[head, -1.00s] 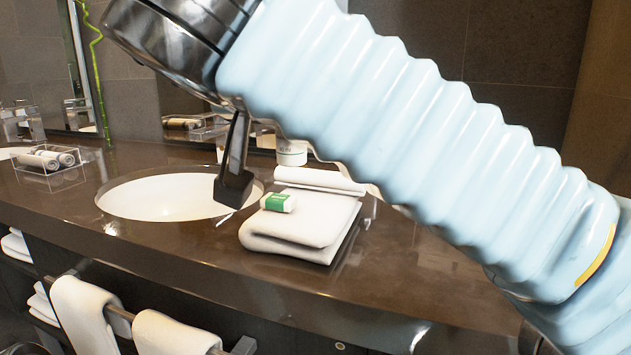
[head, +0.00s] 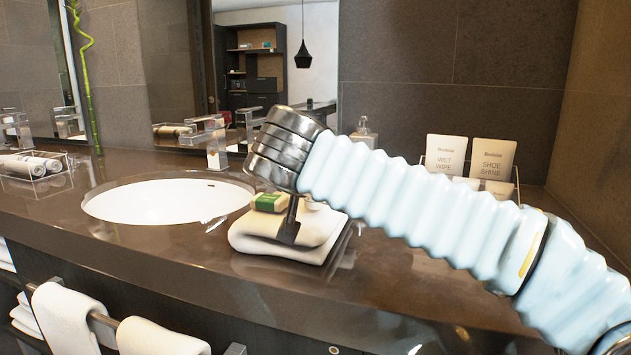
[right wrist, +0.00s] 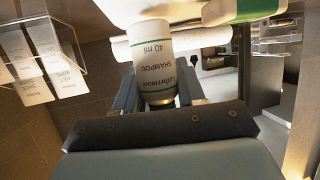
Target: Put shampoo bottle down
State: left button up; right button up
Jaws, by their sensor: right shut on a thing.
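The shampoo bottle (right wrist: 152,58) is small and white with a green band, and its label reads SHAMPOO 40 ml. In the right wrist view it sits between the two fingers of my right gripper (right wrist: 158,92), which is shut on it. In the head view my right gripper (head: 289,232) points down in front of the folded white towel (head: 275,247); the bottle is mostly hidden there by the gripper and arm. I cannot tell whether the bottle touches any surface. My left gripper is in neither view.
A green-and-white soap box (head: 266,202) lies on the towel. The sink basin (head: 150,202) is to the left. A card holder (head: 470,158) stands at the back right. The brown counter (head: 200,250) is clear along its front.

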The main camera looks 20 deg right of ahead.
jog(key=shift+f, duration=0.35)
jog(key=shift+f, duration=0.2)
jog(key=o, duration=1.1)
jog(key=shift+c, duration=0.2)
jog(key=shift+r, duration=0.3)
jog(key=v, duration=1.2)
